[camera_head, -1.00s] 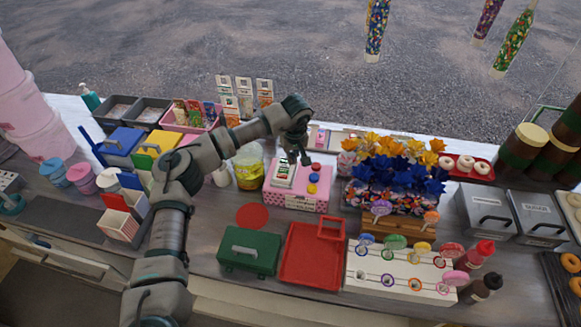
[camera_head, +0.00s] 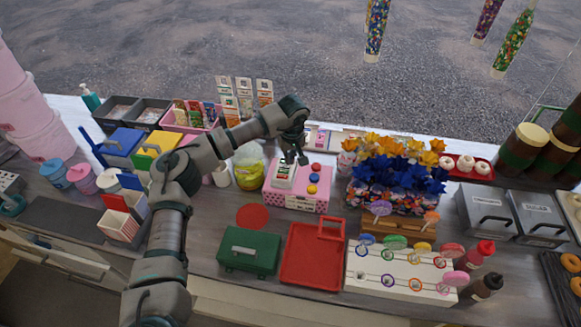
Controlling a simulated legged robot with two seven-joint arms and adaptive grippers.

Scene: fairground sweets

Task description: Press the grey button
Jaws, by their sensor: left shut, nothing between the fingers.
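A pink box (camera_head: 306,203) with a dotted front stands near the middle of the counter. A column of round coloured buttons sits on the right of its top, with a red button (camera_head: 316,167) at the back. A card or display with a green stripe (camera_head: 284,175) is on its left side. I cannot make out a grey button; my gripper covers part of the box's back edge. My left gripper (camera_head: 297,159) is shut and empty, pointing down over the back of the box, left of the red button. I cannot tell whether it touches the box. My right gripper is out of view.
A yellow jar (camera_head: 248,172) stands just left of the box. Blue and orange flowers (camera_head: 397,177) crowd its right. A red tray (camera_head: 311,262) and green case (camera_head: 248,251) lie in front. Sweet tubes (camera_head: 376,30) hang at the back.

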